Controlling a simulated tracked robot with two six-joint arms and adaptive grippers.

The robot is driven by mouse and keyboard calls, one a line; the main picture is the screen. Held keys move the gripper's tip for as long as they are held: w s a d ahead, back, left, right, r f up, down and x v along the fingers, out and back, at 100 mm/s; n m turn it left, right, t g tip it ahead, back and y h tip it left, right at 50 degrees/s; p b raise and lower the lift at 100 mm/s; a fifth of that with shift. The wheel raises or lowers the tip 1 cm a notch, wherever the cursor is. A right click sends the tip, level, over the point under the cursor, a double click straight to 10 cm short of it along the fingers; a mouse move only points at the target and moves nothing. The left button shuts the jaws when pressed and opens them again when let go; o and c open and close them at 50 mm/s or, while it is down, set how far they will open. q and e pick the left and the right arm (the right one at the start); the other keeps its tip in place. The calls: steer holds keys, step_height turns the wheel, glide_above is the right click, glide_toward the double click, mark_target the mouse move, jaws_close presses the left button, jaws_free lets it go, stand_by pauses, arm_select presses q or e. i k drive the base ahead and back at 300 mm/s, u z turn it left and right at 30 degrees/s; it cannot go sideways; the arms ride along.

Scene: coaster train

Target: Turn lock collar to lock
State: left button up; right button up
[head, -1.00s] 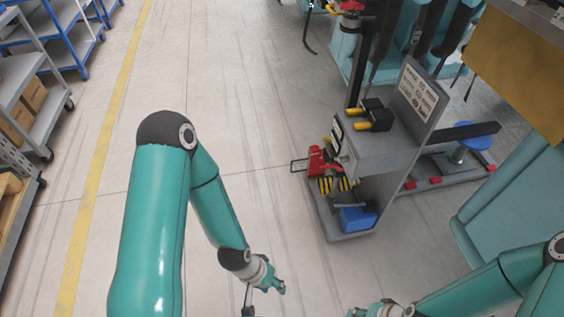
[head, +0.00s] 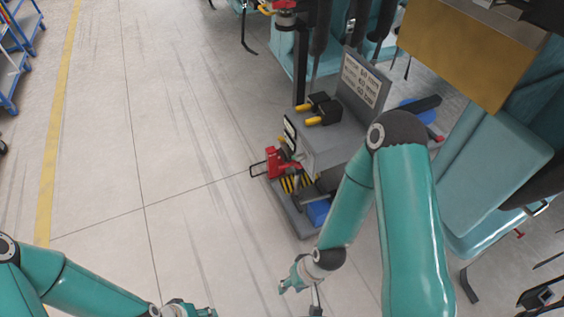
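I cannot pick out the lock collar with certainty. A red fitting (head: 286,6) shows at the top of the dark post (head: 299,60) on the grey stand (head: 325,150), cut by the top edge of the head view. My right gripper (head: 299,298) hangs over bare floor in front of the stand, with its fingers apart and nothing seen between them. It is well away from the red fitting. My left gripper (head: 190,310) is at the bottom edge, partly cut off, and its opening is unclear.
The stand carries black blocks with yellow handles (head: 318,110), a sign (head: 361,80), a red tool (head: 280,163) and a blue box (head: 317,211). Teal seats (head: 495,175) stand at the right. Blue shelving (head: 12,70) is at the far left. The floor left of the stand is clear.

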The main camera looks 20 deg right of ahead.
mark_target(298, 166)
steer(key=u, duration=0.35)
steer(key=i, duration=1)
steer(key=z, duration=0.35)
